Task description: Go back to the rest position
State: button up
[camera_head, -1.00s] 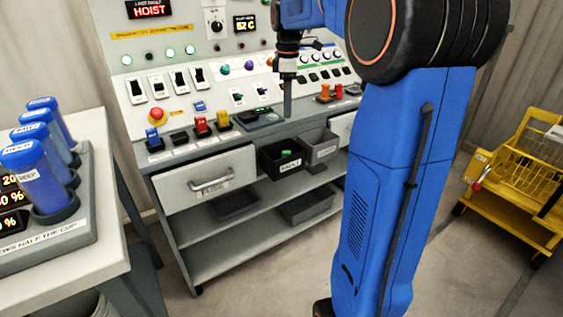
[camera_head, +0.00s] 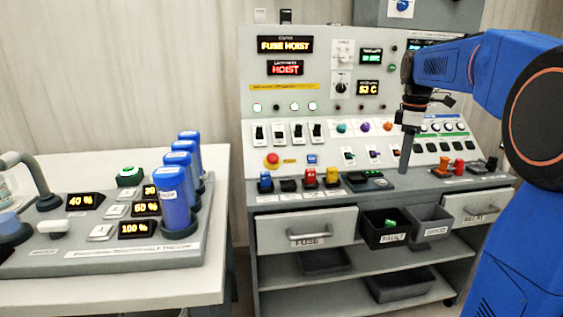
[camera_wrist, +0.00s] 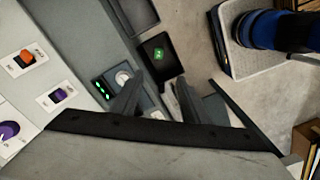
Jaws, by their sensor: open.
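My gripper (camera_head: 405,155) hangs pointing down in the head view, in front of the control panel (camera_head: 330,75) and above the right part of the console ledge. In the wrist view my gripper (camera_wrist: 155,98) shows two dark fingers spread apart with nothing between them. Below the fingers are the grey ledge and a small tester with green lights (camera_wrist: 101,90). The black fault bin (camera_wrist: 157,52) with a green piece (camera_wrist: 158,54) in it lies beyond the fingertips. My blue arm reaches in from the right of the head view.
Red, yellow and blue plug-in parts (camera_head: 310,177) stand on the ledge. The fault bin (camera_head: 386,238) and the good bin (camera_head: 433,232) hang between the two drawers. A white table (camera_head: 120,290) at left carries blue cylinders (camera_head: 176,200) and percent displays.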

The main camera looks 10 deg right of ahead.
jog(key=s+a+f+m+t, duration=0.1)
jog(key=s+a+f+m, duration=0.2)
jog(key=s, duration=0.7)
jog(key=s+a+f+m+t, duration=0.2)
jog(key=s+a+f+m, duration=0.2)
jog(key=s+a+f, duration=0.3)
jog(key=s+a+f+m+t, duration=0.1)
jog(key=s+a+f+m, duration=0.3)
jog(key=s, duration=0.8)
notch_tip(320, 180, down, 3)
jog(key=shift+s+a+r+t, duration=0.15)
jog(key=shift+s+a+t, duration=0.25)
jog(key=shift+a, duration=0.3)
